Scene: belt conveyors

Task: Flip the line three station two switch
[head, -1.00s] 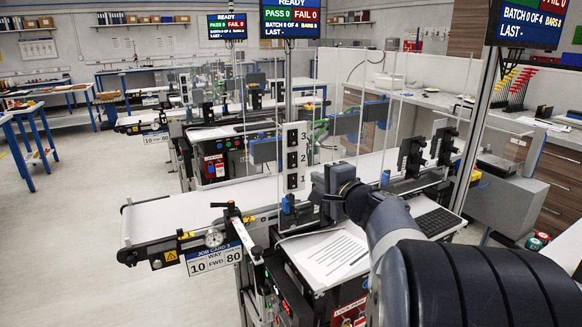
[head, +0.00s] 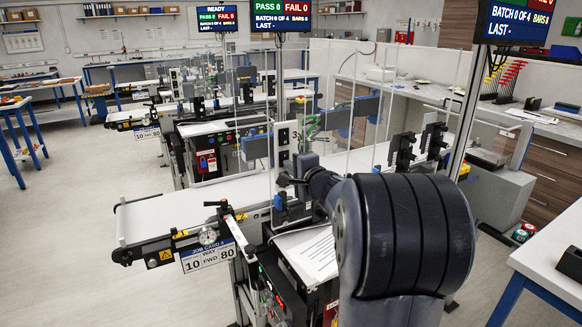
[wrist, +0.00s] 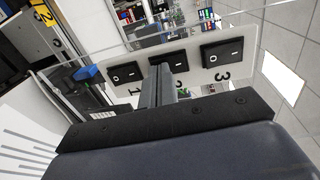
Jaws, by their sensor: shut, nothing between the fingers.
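A white switch panel (head: 283,138) stands on the near conveyor line, which carries a "JOB CARD 3" sign (head: 208,257). In the wrist view the panel (wrist: 196,66) has three black rocker switches. They are switch one (wrist: 122,76), switch two (wrist: 172,59) and switch three (wrist: 222,51). My gripper (wrist: 166,76) is shut and empty, its tips in front of switch two and covering part of it. I cannot tell whether they touch. In the head view my gripper (head: 290,182) is at the panel's lower part and hides the lower switches.
The white belt (head: 165,212) runs beside the panel, with clear plastic guards around it. A paper sheet (head: 308,252) lies below my arm. A blue part (wrist: 88,74) is left of the panel in the wrist view. Open floor (head: 70,220) lies at left.

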